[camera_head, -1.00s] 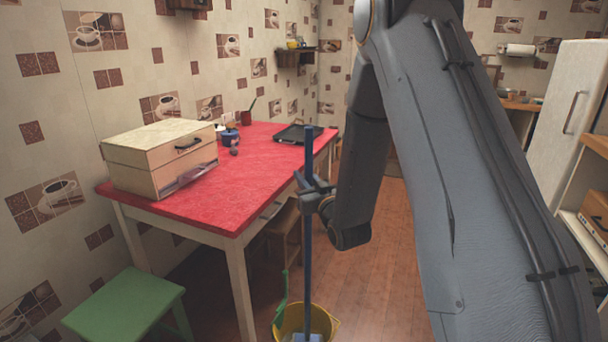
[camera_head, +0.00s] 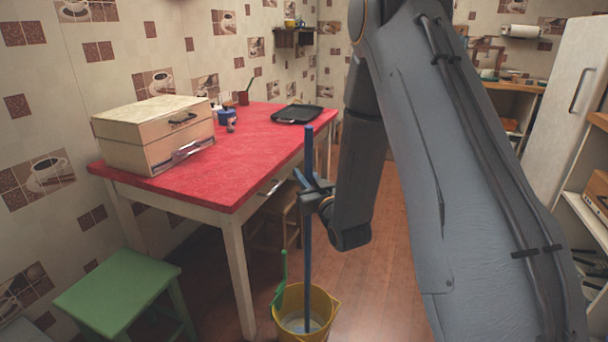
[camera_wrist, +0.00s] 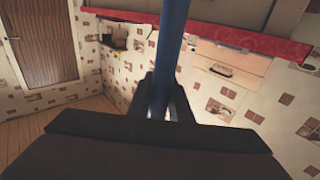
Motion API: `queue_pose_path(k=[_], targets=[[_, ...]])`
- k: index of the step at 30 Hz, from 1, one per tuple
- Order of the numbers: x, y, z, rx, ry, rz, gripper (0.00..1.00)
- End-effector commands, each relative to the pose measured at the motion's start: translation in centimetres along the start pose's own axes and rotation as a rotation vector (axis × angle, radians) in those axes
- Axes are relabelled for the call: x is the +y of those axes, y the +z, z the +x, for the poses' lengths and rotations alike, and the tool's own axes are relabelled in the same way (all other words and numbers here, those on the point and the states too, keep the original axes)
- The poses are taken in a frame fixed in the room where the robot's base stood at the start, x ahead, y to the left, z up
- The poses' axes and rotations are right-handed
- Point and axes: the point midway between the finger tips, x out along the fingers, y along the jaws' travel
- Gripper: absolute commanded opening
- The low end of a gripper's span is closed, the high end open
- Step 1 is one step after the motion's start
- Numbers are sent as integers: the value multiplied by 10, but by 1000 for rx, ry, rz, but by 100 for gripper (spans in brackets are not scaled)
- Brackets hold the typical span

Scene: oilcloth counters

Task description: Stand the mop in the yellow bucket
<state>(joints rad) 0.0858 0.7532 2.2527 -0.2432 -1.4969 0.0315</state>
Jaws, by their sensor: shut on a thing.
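The mop's blue handle (camera_head: 308,240) stands nearly upright in the head view, and it also shows in the wrist view (camera_wrist: 171,45). My gripper (camera_head: 314,190) is shut on this handle, partway up, beside the table's front edge. The yellow bucket (camera_head: 323,302) is on the floor below. The handle's lower end reaches down into the bucket's opening in the picture, with something pale around it. Whether the mop touches the bucket's bottom I cannot tell. A green handle-like thing (camera_head: 284,272) rises at the bucket's left rim.
A red-topped table (camera_head: 235,165) stands at the left, bearing a wooden drawer box (camera_head: 150,135) and a black tray (camera_head: 297,114). A green stool (camera_head: 118,290) is at front left, a wooden stool (camera_head: 283,215) under the table. Wooden floor (camera_head: 385,265) lies open right of the bucket.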

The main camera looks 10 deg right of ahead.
Motion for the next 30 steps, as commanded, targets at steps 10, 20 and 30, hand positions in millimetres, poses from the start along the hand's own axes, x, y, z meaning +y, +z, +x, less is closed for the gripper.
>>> queue_pose_path(k=[10,20,30], targets=[[0,-1,0,3,0,0,28],[0,1,0,-1,0,0,40],[1,1,-40,-1,2,0,40]])
